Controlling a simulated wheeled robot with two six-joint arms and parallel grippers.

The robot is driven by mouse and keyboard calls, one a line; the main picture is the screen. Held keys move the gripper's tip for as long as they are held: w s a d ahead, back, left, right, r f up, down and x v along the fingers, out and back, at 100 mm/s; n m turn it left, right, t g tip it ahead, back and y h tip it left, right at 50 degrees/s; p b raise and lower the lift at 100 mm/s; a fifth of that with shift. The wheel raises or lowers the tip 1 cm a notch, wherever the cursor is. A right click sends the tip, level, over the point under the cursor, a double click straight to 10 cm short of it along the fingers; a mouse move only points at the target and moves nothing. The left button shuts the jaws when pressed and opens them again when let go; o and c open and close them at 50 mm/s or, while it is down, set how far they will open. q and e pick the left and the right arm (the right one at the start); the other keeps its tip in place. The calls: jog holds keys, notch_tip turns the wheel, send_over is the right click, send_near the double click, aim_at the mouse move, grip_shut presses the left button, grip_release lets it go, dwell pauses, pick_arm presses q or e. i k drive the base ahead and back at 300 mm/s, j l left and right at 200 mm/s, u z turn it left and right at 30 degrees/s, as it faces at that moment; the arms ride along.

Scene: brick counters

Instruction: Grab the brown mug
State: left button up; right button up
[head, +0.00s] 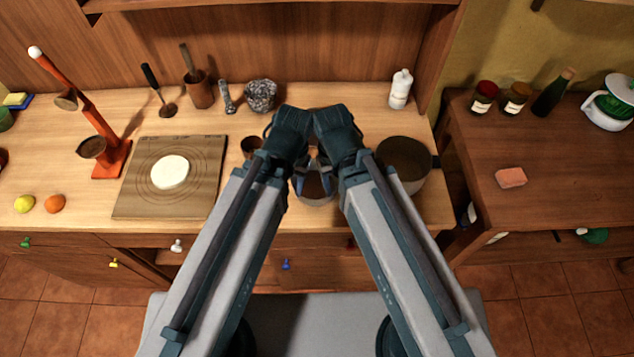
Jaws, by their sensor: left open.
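A small brown mug (250,145) stands on the wooden counter, just left of my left wrist. Its right side is partly hidden by my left arm. My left gripper (299,183) points down near the middle of the counter, to the right of the mug and apart from it; it is open and nothing shows between its fingers. My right gripper (326,183) is close beside it, mostly hidden under its own wrist, so I cannot tell its jaws. Both grippers are over a grey round pot or bowl (316,201).
A dark pan (405,163) is right of my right arm. A board (143,206) with a white disc (170,172) lies left of the mug. An orange stand (110,160) is far left.

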aim_at(251, 141)
jog(key=k+j, duration=0.7)
jog(key=j, duration=0.2)
jog(key=i+z, duration=0.25)
jog(key=i+j+z, duration=0.1)
jog(key=i+z, duration=0.2)
